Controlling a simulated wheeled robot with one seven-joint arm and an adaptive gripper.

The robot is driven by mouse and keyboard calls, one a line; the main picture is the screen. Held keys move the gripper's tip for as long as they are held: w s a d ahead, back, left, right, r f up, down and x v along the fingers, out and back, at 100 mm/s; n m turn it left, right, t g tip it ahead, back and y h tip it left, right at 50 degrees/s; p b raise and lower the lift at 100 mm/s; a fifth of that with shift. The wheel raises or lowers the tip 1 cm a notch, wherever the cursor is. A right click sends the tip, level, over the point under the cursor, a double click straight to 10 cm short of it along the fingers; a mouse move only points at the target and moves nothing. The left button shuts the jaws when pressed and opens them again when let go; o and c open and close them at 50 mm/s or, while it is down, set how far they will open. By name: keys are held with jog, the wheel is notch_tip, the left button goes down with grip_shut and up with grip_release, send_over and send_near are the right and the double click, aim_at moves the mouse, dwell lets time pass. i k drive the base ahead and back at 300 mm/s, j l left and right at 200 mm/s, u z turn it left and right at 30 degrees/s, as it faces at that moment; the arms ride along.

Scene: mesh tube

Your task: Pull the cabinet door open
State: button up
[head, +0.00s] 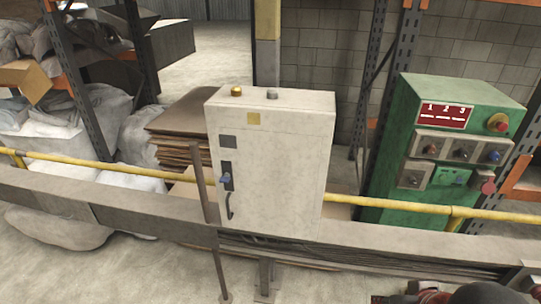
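A white cabinet (275,170) stands upright in the middle of the head view, mounted at the grey rail. Its front door (280,185) looks shut, flush with the cabinet body. A dark curved handle (229,207) sits low on the door's left side. Above it is a dark plate with a blue knob (225,179). A grey square and a yellow label are higher on the door. My gripper's fingers do not show. A dark part with some red, at the bottom right edge and well apart from the cabinet, may be part of my arm.
A grey rail (150,215) and a yellow pipe (110,167) run across the scene at the cabinet. A thin brown post (207,190) stands close to its left side. A green control box (440,150) is at right. Stacked cardboard (180,130) lies behind.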

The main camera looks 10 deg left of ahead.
aim_at(276, 160)
jog(key=j, duration=0.7)
jog(key=i+j+z, duration=0.1)
jog(key=j, duration=0.6)
